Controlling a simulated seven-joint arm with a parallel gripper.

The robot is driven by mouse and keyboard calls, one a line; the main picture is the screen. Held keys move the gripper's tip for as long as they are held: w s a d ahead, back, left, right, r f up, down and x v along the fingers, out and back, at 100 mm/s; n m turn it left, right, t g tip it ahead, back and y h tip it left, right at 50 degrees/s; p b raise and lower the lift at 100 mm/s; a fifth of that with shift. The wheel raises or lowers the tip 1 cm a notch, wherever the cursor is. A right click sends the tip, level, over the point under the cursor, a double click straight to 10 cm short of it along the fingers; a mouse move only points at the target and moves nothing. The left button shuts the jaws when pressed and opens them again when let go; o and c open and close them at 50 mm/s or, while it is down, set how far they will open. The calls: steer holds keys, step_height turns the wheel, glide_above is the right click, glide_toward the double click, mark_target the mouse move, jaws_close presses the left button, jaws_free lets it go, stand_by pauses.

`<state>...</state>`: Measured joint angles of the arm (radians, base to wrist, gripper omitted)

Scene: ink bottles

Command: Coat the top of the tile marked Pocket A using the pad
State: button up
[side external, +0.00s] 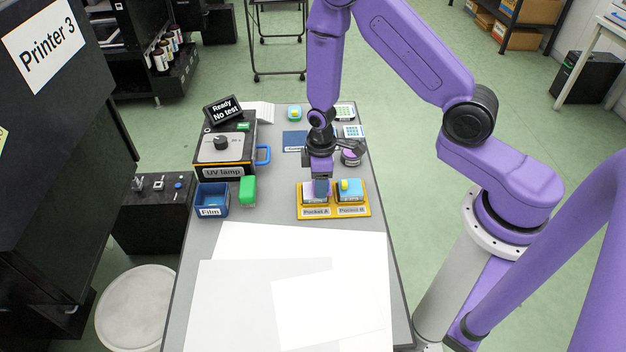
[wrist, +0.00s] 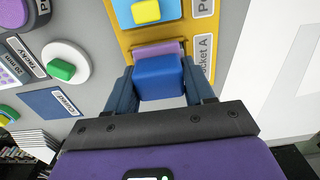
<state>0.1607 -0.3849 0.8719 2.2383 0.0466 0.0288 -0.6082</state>
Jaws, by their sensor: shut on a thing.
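My gripper (side external: 320,188) points down over the Pocket A side of a yellow two-pocket holder (side external: 366,208). In the wrist view my gripper (wrist: 161,82) is shut on a blue block (wrist: 160,76), which I take to be the pad. A lilac surface (wrist: 157,49) shows just beyond the block, and in the side view lilac also shows in Pocket A (side external: 308,191). I cannot tell whether it is the tile's top or part of the pad, nor whether block and tile touch. The Pocket A label (side external: 315,212) is on the holder's front.
Pocket B holds a light blue tile (side external: 354,192) with a yellow knob. A UV lamp box (side external: 222,150), a blue Film bin (side external: 212,198) and a green block (side external: 248,189) stand left. A round lilac jar (side external: 351,158) stands behind. White sheets (side external: 250,240) cover the table's front.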

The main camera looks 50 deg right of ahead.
steer(key=shift+s+d+f, duration=0.1)
steer(key=shift+s+d, duration=0.4)
steer(key=shift+s, duration=0.05)
steer(key=shift+w+a, duration=0.1)
steer(key=shift+c, duration=0.4)
steer(key=shift+w+a, duration=1.1)
steer(key=shift+w, duration=0.05)
steer(key=shift+w+a, duration=1.15)
steer(key=shift+a, duration=0.05)
steer(key=shift+r, duration=3)
